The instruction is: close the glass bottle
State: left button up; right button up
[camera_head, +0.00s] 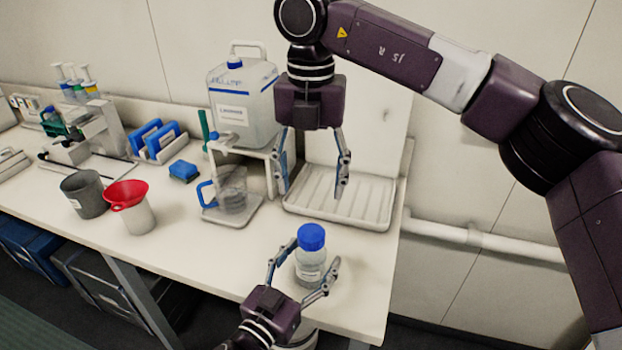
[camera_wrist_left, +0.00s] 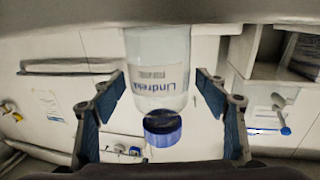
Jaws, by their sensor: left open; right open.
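The glass bottle (camera_head: 309,268) stands upright near the front right of the bench. It is clear, with a white label. A blue cap (camera_head: 311,237) sits on its top; I cannot tell whether it is screwed tight. My left gripper (camera_head: 313,253) is open, with one finger on each side of the bottle. In the left wrist view, the bottle (camera_wrist_left: 157,75) appears upside down between the spread fingers, with its cap (camera_wrist_left: 162,128) at the bottom. Gaps show on both sides there. My right gripper (camera_head: 312,192) is open and empty, fingers pointing down, above and behind the cap.
A drying tray (camera_head: 340,205) lies behind the bottle. A large canister (camera_head: 243,100) stands on a white stand, with a clear blue-handled jug (camera_head: 233,190) below. A red funnel (camera_head: 126,192) and grey beaker (camera_head: 84,194) stand left. The bench edge is close in front.

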pick_arm(q)
jog(key=v, duration=1.2)
